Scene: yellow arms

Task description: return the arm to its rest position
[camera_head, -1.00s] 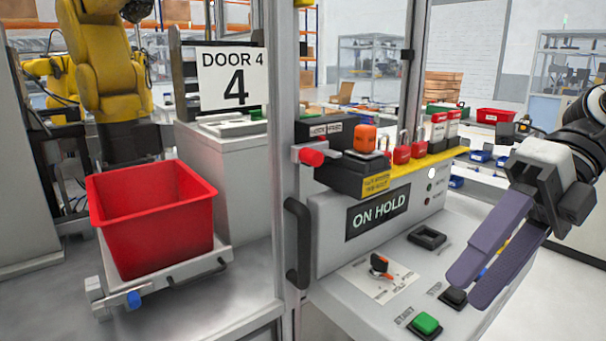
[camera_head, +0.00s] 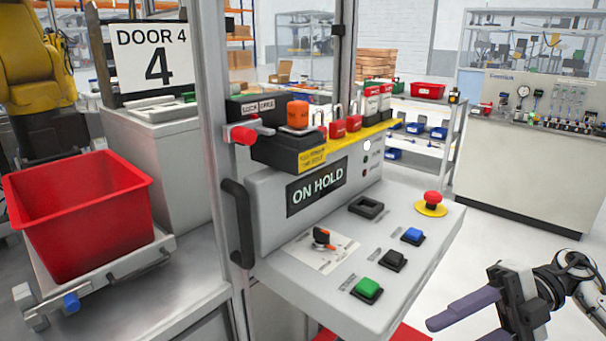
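My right gripper (camera_head: 456,330) is at the lower right, in front of and to the right of the control panel (camera_head: 410,255). Its purple fingers are apart with nothing visible between them, and the lower finger is partly cut off by the bottom edge. My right arm (camera_head: 572,275) comes in from the right edge. The gripper is clear of the panel's buttons. My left gripper and arm are not in view.
The panel carries a green button (camera_head: 368,287), a black button (camera_head: 393,259), a blue button (camera_head: 412,235), a red emergency stop (camera_head: 432,198) and a rotary switch (camera_head: 321,238). A red bin (camera_head: 80,225) stands left. Open floor lies right of the panel.

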